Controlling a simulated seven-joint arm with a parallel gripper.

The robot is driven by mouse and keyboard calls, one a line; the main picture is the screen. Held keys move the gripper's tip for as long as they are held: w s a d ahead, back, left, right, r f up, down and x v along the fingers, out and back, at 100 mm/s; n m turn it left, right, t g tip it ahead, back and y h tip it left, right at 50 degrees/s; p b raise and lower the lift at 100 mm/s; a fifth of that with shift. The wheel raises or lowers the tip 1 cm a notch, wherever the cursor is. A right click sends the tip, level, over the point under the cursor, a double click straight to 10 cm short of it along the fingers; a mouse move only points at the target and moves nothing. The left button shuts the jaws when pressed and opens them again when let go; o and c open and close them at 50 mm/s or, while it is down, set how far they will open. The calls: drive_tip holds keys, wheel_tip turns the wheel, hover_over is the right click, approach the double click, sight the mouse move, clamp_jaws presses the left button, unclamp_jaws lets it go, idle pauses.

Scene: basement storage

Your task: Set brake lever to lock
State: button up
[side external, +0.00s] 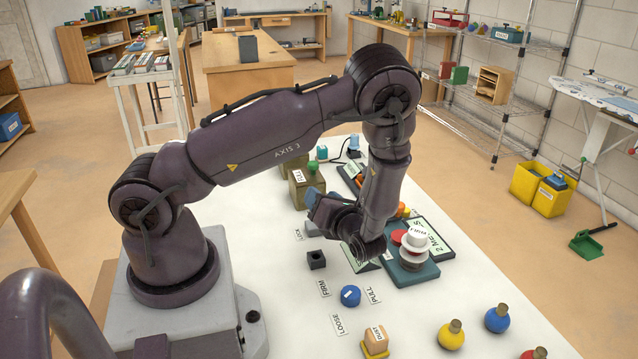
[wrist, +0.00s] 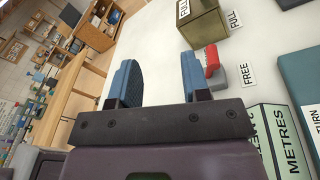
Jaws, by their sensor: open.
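A small lever with a red handle (wrist: 212,57) on a grey base (wrist: 219,80) stands on the white table, seen in the wrist view just right of my right finger. A white FREE label (wrist: 247,75) lies on the table to its right. The lever is hidden behind my gripper in the side view. A white label that seems to read LOCK (side external: 298,234) lies left of my gripper there. My gripper (wrist: 157,62), with blue fingers, is open and empty; it also shows in the side view (side external: 322,207), low over the table. The lever is not between the fingers.
An olive box (wrist: 203,22) stands beyond the lever. A METRES sign (wrist: 282,140) and a teal block (wrist: 302,75) are to the right. In the side view, a black socket (side external: 316,260) and blue knob (side external: 350,296) stand in front. A teal base with stacked discs (side external: 412,272) stands right.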

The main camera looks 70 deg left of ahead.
drive_tip(key=s+d+r+n+t+h, duration=0.1)
drive_tip(key=s+d+r+n+h, duration=0.1)
drive_tip(key=d+r+n+h, duration=0.5)
drive_tip(key=s+d+r+n+t+h, duration=0.1)
drive_tip(key=s+d+r+n+h, duration=0.2)
drive_tip(key=n, duration=0.9)
drive_tip(key=shift+s+d+r+h, duration=0.25)
drive_tip(key=shift+d+r+h, duration=1.65)
drive_tip(key=shift+d+h, duration=0.7)
